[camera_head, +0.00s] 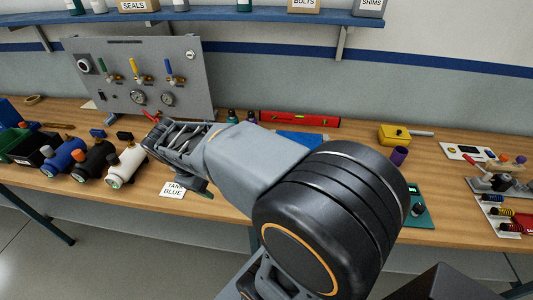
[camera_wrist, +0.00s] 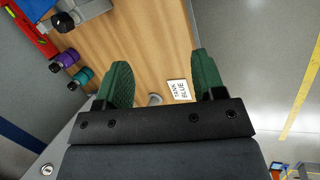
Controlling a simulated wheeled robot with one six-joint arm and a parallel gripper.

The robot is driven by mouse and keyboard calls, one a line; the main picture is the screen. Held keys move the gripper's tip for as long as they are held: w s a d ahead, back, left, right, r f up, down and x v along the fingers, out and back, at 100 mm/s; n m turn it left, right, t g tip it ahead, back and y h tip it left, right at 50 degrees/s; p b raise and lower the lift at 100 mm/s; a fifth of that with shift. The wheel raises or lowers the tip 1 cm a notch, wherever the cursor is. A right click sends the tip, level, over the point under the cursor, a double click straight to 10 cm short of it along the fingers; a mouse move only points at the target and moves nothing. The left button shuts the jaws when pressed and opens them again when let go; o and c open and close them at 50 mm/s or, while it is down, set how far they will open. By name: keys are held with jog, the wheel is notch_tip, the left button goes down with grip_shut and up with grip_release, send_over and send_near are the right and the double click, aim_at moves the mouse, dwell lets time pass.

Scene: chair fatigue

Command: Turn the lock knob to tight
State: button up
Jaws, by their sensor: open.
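No part is clearly marked as the lock knob, so I cannot tell which it is. The grey upright panel (camera_head: 120,85) at the back left carries levers, gauges and a round fitting (camera_head: 190,55) at its upper right. A similar round fitting shows in the wrist view (camera_wrist: 47,170). My gripper (camera_head: 178,158) is over the bench in front of the panel, near the white cylinder (camera_head: 125,167). In the wrist view my gripper (camera_wrist: 160,85) has its green fingers apart, with no object clearly held. A small grey round part (camera_wrist: 155,99) shows between them; I cannot tell what it is.
A card reading "TANK BLUE" (camera_head: 173,189) lies by the bench's front edge. More cylinders, such as the blue one (camera_head: 62,156), stand left. A red level (camera_head: 300,119) and small bottles (camera_head: 251,116) are behind my arm. A yellow box (camera_head: 394,134) stands right. A shelf (camera_head: 240,16) runs above.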

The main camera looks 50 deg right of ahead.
jog(key=w+d+f+n+g+h+b, duration=0.5)
jog(key=w+d+f+n+g+h, duration=0.45)
jog(key=d, duration=0.35)
jog(key=shift+m+t+h, duration=0.25)
jog(key=shift+m+h, duration=0.5)
jog(key=shift+m, duration=0.1)
jog(key=p+x, duration=0.1)
jog(key=x, duration=0.3)
jog(key=p+x, duration=0.1)
jog(key=x, duration=0.7)
jog(key=shift+d+r+p, duration=0.3)
jog(key=shift+d+p, duration=0.1)
jog(key=shift+d, duration=0.05)
jog(key=shift+c, duration=0.2)
